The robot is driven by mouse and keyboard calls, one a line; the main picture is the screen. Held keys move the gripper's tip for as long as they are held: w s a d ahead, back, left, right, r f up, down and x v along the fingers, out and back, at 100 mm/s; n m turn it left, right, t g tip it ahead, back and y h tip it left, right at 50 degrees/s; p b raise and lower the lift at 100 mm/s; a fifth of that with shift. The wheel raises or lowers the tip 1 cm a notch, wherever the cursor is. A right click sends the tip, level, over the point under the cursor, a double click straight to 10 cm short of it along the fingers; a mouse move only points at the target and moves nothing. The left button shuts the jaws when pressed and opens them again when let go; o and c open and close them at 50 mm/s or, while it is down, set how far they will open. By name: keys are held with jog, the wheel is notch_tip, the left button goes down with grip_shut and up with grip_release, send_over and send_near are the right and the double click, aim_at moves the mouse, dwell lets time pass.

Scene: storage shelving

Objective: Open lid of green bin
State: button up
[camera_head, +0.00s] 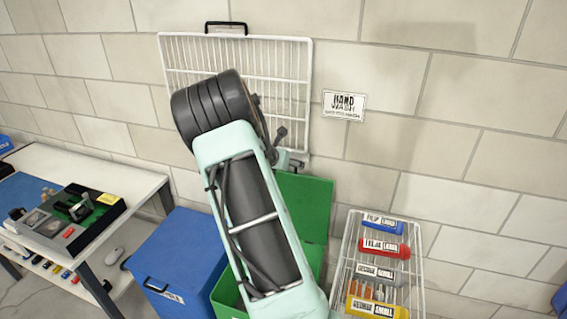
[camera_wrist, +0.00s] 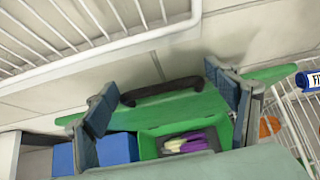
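The green bin (camera_head: 226,298) stands on the floor by the wall, partly hidden behind my arm. Its green lid (camera_head: 306,203) is raised, standing up near the wall. In the wrist view, the lid (camera_wrist: 165,112) has a black handle (camera_wrist: 162,91) along its far edge, and the bin's open inside (camera_wrist: 150,147) shows purple, white and yellow items. My gripper (camera_wrist: 163,88) is open, its two fingers spread on either side of the handle. I cannot tell whether they touch the lid. In the head view the gripper is mostly hidden behind my arm.
A blue bin (camera_head: 168,252) with a closed lid stands left of the green one. A white wire rack (camera_head: 345,280) with coloured packs is on the right. A white wire panel (camera_head: 285,65) stands against the wall behind my arm. A table (camera_head: 140,190) is at far left.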

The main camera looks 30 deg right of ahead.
jog(key=shift+a, duration=0.1)
jog(key=v, duration=1.2)
dwell(0.5)
